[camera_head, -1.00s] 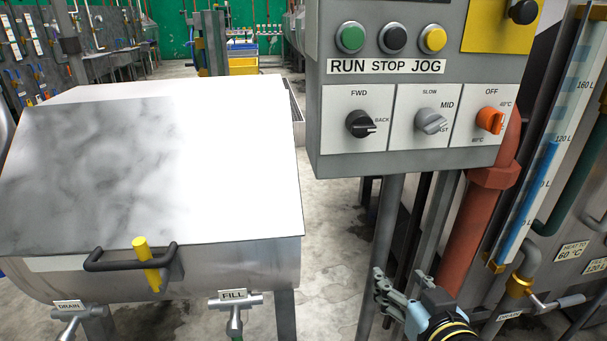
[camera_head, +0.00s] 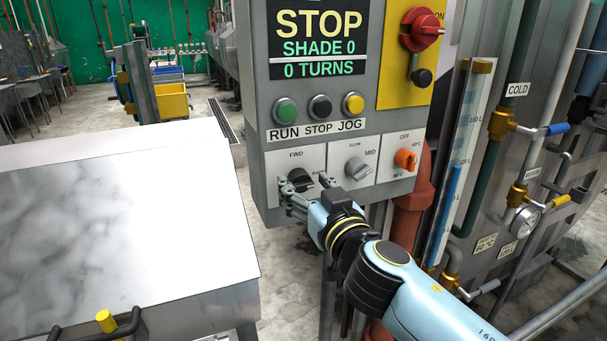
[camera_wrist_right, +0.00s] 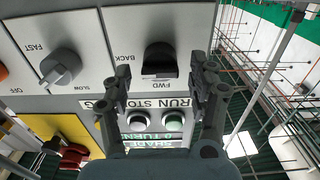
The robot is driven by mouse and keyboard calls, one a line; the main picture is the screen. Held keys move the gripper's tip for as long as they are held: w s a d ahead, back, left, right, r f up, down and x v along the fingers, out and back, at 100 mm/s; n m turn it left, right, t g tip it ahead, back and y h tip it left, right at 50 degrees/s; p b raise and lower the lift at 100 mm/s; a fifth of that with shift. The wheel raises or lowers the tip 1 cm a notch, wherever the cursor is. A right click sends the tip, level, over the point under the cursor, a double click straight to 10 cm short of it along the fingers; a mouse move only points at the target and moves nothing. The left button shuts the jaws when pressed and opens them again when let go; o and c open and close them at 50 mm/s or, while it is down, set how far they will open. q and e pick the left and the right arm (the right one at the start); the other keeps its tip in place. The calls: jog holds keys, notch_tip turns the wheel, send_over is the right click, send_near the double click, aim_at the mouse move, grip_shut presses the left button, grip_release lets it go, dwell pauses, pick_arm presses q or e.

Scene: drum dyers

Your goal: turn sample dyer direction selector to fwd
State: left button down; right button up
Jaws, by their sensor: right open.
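The direction selector (camera_head: 299,179) is a black knob on a white plate marked FWD at the top and BACK at the right. It sits at the lower left of the grey control box (camera_head: 262,190). In the right wrist view, which is upside down, the knob (camera_wrist_right: 158,60) stands between my fingers, with FWD below it. My right gripper (camera_head: 305,184) is open, one finger on each side of the knob. It also frames the knob in the wrist view (camera_wrist_right: 160,78). I cannot tell whether the fingers touch it. My left gripper is not in view.
A grey speed knob (camera_head: 357,168) and an orange temperature knob (camera_head: 405,159) sit to the right. Green (camera_head: 286,110), black (camera_head: 320,107) and yellow (camera_head: 353,103) buttons are above. The display (camera_head: 319,45) reads STOP.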

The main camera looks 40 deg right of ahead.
jog(key=shift+w+d, duration=0.15)
jog(key=shift+w, duration=0.45)
jog(key=c, duration=1.2)
jog(key=shift+o, duration=0.2)
